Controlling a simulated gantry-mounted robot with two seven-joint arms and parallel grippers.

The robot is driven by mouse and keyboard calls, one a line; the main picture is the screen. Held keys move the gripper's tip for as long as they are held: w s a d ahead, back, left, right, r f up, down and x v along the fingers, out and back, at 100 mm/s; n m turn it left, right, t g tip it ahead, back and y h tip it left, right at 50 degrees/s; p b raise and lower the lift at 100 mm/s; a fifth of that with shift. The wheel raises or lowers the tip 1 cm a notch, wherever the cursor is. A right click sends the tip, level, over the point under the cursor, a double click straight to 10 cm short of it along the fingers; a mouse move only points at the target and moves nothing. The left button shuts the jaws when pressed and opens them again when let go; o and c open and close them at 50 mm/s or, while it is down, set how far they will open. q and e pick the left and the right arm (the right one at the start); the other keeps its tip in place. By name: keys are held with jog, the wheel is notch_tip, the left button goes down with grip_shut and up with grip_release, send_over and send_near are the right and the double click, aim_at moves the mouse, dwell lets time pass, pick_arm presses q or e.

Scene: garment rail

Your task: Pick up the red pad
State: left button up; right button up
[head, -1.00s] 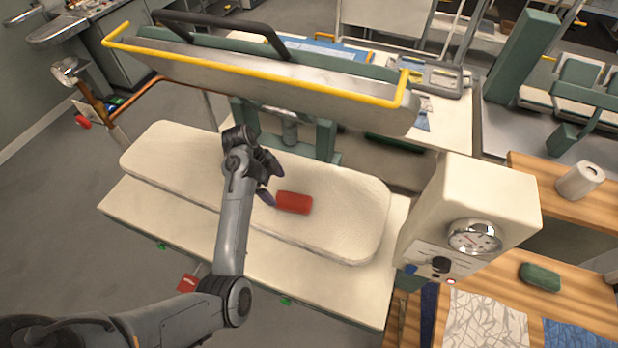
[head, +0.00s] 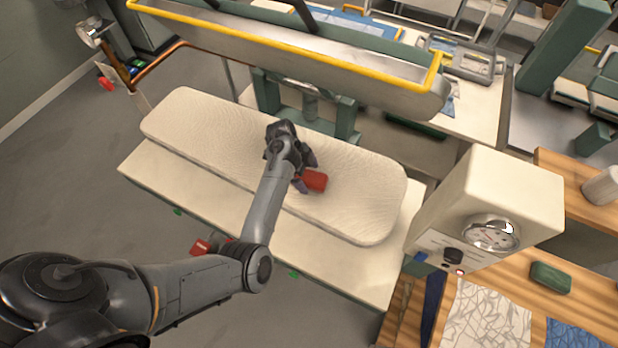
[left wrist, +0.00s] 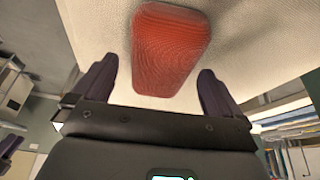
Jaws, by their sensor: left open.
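The red pad (head: 315,180) lies on the pale padded pressing board (head: 205,130). My left gripper (head: 304,174) is at the pad's left end in the head view, and its wrist hides part of that end. In the left wrist view the red pad (left wrist: 170,48) lies ahead of and between the two open fingers (left wrist: 158,88), with a gap on each side. Neither finger is seen gripping it. My right gripper is in neither view.
The raised press head with a yellow rail (head: 300,50) hangs behind the board. A cream box with a gauge (head: 490,205) stands to the right. A green pad (head: 550,278) lies on the wooden shelf. The board's left part is clear.

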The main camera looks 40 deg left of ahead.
pick_arm(q)
jog(key=shift+x, duration=0.8)
jog(key=c, duration=1.1)
jog(key=shift+r, duration=0.2)
